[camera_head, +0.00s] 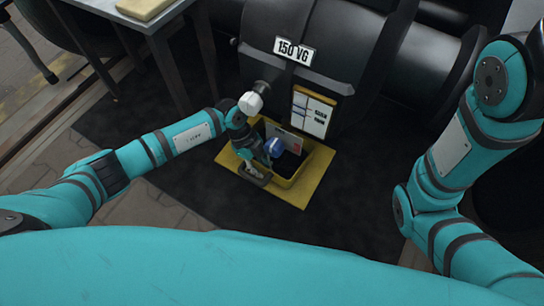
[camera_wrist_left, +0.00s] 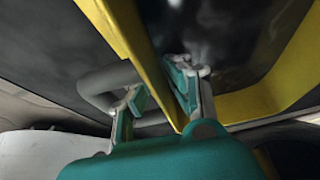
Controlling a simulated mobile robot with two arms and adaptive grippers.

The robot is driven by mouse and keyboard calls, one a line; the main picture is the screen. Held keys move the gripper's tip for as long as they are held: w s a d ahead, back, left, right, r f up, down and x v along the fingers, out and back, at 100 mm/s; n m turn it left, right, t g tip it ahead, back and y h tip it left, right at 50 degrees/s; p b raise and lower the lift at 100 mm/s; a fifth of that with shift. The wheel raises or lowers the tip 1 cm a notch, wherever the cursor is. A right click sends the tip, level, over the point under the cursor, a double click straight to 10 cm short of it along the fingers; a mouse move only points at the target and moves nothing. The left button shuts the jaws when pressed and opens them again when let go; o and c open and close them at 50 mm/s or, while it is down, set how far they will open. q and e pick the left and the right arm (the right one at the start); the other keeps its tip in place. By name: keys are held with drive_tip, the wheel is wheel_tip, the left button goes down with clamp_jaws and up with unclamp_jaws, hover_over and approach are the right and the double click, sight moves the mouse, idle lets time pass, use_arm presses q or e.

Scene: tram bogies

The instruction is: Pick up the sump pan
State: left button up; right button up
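The yellow sump pan (camera_head: 298,172) stands on a flat yellow mat (camera_head: 300,198) on the dark floor, below the bogie's housing. Its inside looks dark. A grey handle (camera_wrist_left: 105,80) is on its near left side. My left gripper (camera_head: 252,170) is at this side, low by the handle. In the left wrist view its two fingers (camera_wrist_left: 160,95) are apart, one on each side of the pan's yellow wall (camera_wrist_left: 128,30), with the handle next to the outer finger. I cannot see firm contact. My right arm shows at the right; its gripper is out of view.
A blue object (camera_head: 273,147) shows at the pan's opening. A grey table (camera_head: 150,22) stands at the upper left. Dark floor lies free around the mat's front.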

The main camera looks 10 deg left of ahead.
use_arm(q)
clamp_jaws()
drive_tip(key=shift+r, duration=0.15)
